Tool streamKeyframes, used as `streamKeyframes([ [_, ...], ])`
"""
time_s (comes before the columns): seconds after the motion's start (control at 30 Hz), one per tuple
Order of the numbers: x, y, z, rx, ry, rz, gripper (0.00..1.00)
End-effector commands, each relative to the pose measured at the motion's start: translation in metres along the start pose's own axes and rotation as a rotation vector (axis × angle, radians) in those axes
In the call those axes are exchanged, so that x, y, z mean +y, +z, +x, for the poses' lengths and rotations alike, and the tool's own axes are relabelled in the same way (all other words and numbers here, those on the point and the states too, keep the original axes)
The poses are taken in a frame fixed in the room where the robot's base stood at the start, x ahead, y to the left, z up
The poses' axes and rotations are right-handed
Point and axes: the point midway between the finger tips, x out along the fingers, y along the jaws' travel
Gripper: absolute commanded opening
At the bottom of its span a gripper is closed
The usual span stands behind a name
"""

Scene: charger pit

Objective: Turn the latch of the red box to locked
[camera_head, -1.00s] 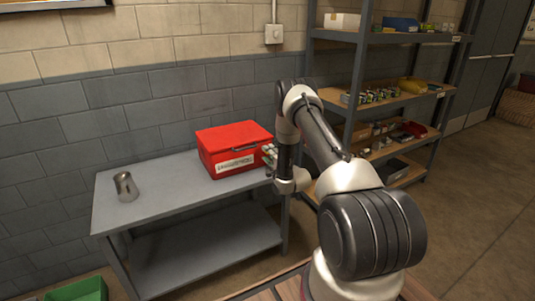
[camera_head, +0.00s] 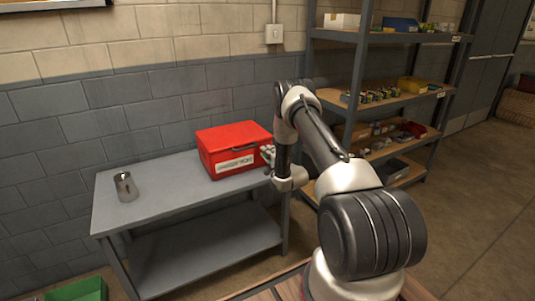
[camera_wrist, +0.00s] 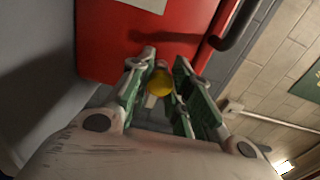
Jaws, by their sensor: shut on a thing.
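The red box (camera_head: 233,150) stands shut on the grey table, with a white label and a dark handle on its front. My gripper (camera_head: 268,156) is at the box's right front end. In the wrist view, the box's red face (camera_wrist: 120,45) fills the upper part. A yellow rounded latch knob (camera_wrist: 159,82) shows against it, between the two green-padded fingers of my gripper (camera_wrist: 157,88). The fingers are shut on this knob. A small pale piece shows just below it. The latch is hidden in the head view, and I cannot tell which way it is turned.
A metal cup (camera_head: 126,187) stands on the left of the grey table (camera_head: 165,205), whose middle is clear. A loaded shelf unit (camera_head: 359,70) stands right of the table, close behind my arm. A green bin (camera_head: 77,290) is at bottom left.

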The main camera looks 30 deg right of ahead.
Motion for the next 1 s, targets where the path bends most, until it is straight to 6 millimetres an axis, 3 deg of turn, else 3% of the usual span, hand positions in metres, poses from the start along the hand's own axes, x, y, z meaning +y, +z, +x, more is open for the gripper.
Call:
streamKeyframes([
  [0.37, 0.0009, 0.0, -0.0006, 0.0, 0.002, -0.213, 0.0],
  [1.0, 0.0014, -0.0001, -0.0009, -0.001, 0.003, -0.818, 0.0],
])
